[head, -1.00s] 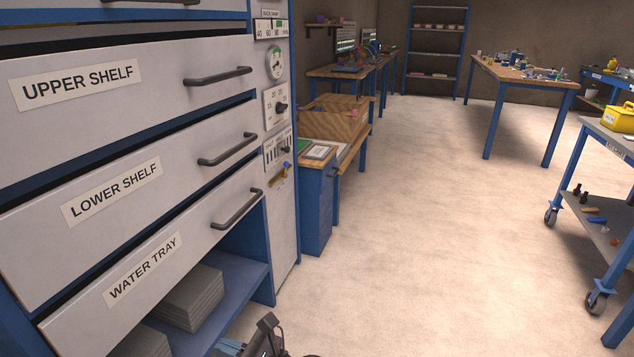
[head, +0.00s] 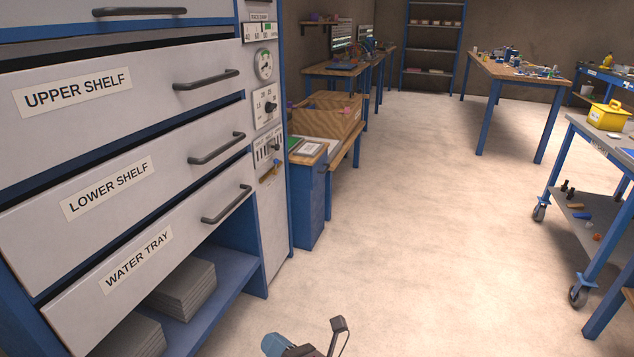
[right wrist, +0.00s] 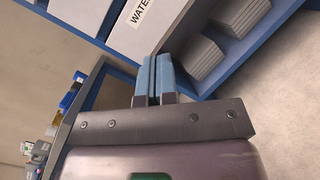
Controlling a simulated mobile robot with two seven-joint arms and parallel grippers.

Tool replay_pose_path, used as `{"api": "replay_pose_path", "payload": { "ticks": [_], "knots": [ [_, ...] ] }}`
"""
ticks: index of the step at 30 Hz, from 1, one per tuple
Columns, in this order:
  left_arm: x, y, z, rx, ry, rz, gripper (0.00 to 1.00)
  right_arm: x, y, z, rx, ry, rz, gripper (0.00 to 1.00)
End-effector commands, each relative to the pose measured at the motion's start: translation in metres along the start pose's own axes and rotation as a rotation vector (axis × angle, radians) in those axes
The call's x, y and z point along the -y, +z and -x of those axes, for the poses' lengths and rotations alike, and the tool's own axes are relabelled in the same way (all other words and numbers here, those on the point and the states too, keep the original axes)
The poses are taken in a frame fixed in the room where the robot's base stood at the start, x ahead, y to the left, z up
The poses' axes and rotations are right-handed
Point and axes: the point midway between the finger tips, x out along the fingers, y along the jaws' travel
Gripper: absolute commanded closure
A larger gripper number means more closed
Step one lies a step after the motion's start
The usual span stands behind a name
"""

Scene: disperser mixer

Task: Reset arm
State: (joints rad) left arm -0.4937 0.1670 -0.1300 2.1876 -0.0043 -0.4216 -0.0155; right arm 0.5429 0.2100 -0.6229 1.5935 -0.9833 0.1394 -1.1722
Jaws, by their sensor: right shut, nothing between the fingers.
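My right gripper (head: 272,344) shows at the bottom edge of the head view, with a blue finger and part of the wrist visible over the floor. In the right wrist view the gripper (right wrist: 156,74) has its two blue fingers together with nothing between them. The fingers appear in front of the cabinet, whose water tray drawer (head: 150,262) shows to the left in the head view. The gripper is apart from the drawer handle (head: 228,205). My left gripper is out of view.
The cabinet has upper (head: 120,92) and lower shelf (head: 125,180) drawers, with a control panel (head: 266,105) beside them. Grey stacked slabs (head: 182,290) lie on its blue bottom shelf. A wheeled cart (head: 590,215) stands at right. The middle floor (head: 410,220) is clear.

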Motion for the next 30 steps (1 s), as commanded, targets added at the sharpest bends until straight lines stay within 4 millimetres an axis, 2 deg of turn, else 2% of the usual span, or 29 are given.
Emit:
{"api": "replay_pose_path", "payload": {
  "ticks": [1,4,13,22,30],
  "knots": [
    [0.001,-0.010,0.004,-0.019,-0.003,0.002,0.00,-0.001,0.011,0.015,0.041,-0.037,-0.101,1.00],
    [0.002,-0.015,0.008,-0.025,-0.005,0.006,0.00,0.007,0.022,0.045,0.121,-0.112,-0.326,1.00],
    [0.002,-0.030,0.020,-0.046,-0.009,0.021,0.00,0.031,0.038,0.153,0.406,-0.300,-0.975,1.00],
    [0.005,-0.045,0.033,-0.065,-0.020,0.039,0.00,0.036,0.033,0.278,0.766,-0.414,-1.574,1.00],
    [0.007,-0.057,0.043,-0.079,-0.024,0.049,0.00,0.017,0.017,0.390,1.135,-0.437,-2.027,1.00]
  ]
}}
